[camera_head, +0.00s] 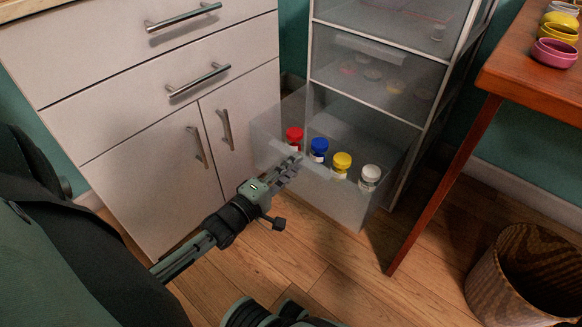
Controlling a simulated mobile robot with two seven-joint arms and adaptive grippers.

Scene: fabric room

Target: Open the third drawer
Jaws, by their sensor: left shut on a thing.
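The clear plastic drawer unit (375,104) stands right of the white cabinet. Its third drawer (345,203), the lowest one in view, is pulled out toward me. Inside it stand a red-capped bottle (294,136), a blue-capped bottle (319,148), a yellow-capped bottle (341,163) and a white-capped bottle (369,176). The pale handle (317,167) is on the drawer's front. My right gripper is not in view.
The white cabinet (110,90) with metal handles stands at the left. The upper clear drawers look shut. A wooden table (535,65) with colourful pots is at the right, its leg near the open drawer. A wooden bin (498,285) stands lower right. Floor (325,265) before the drawer is clear.

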